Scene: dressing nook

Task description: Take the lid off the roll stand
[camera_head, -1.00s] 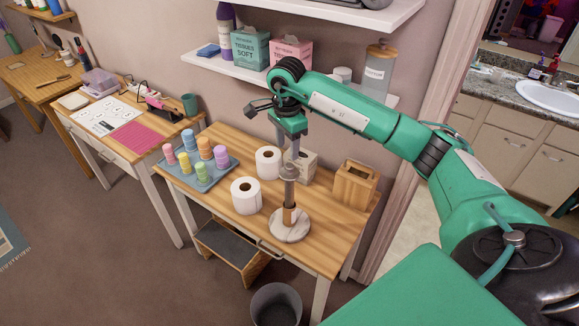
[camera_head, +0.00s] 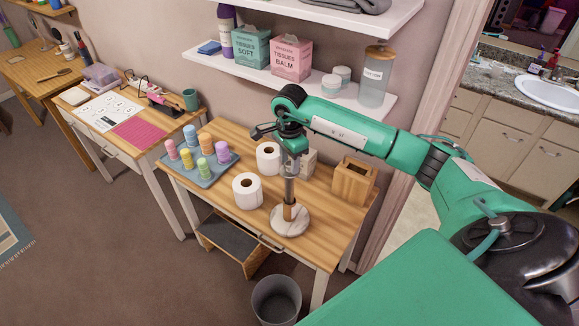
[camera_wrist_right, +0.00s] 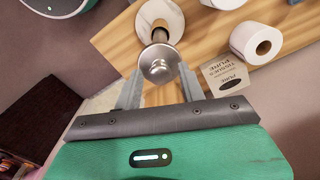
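The roll stand (camera_head: 290,220) has a round marble base and a brown lower post, and stands upright near the front of the wooden table. Its tall metal lid (camera_wrist_right: 158,63) has a round shiny top, seen from above in the right wrist view. My right gripper (camera_head: 291,164) points down at the top of the stand. In the wrist view its two fingers are open, one on each side of the lid's top, and no grip on it shows. How far the tips reach down past the top is hard to tell. My left gripper is out of view.
Two white paper rolls (camera_head: 247,191) and a tissue box (camera_head: 300,161) stand close to the roll stand. A wooden box (camera_head: 353,183) is to the right, and a tray (camera_head: 203,178) of coloured rollers to the left. A shelf (camera_head: 270,78) hangs behind my right arm.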

